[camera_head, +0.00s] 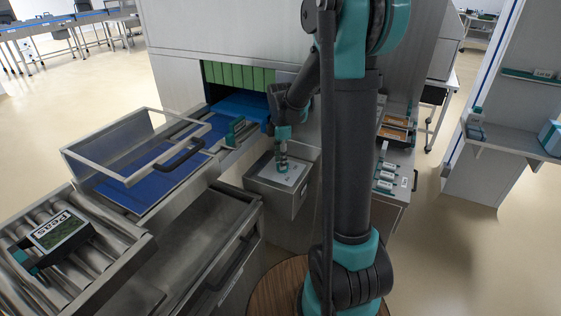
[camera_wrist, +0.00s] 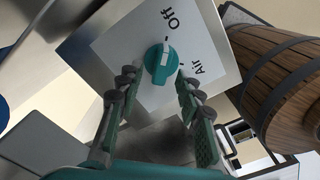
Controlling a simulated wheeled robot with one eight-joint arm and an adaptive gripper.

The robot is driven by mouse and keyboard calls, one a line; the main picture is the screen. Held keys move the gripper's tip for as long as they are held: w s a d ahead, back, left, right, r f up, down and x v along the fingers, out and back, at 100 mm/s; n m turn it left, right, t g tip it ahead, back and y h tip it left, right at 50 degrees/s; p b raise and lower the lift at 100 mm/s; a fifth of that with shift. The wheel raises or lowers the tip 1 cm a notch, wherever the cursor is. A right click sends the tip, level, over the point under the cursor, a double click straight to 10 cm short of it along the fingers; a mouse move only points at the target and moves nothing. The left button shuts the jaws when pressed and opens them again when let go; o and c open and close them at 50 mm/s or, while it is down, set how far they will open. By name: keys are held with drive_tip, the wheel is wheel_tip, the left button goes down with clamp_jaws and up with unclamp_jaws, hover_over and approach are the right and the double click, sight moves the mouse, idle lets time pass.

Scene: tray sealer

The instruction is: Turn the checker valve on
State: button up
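The checker valve is a teal round knob (camera_wrist: 159,63) with a white pointer, on a white plate (camera_wrist: 112,45) marked "Off" and "Air". Its pointer faces up toward the "Off" mark. My gripper (camera_wrist: 156,76) is open, with one finger on each side of the knob in the picture. I cannot tell whether the fingers touch it. In the head view my gripper (camera_head: 283,166) is over the top plate of the metal box (camera_head: 270,187), and the knob is hard to make out beneath it.
A clear-walled guard (camera_head: 130,150) and an open metal drawer (camera_head: 190,245) lie left of the box. A panel with several teal switches (camera_head: 385,175) is at right. A wooden barrel (camera_wrist: 285,85) is close by.

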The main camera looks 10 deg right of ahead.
drive_tip(key=shift+f, duration=0.45)
clamp_jaws()
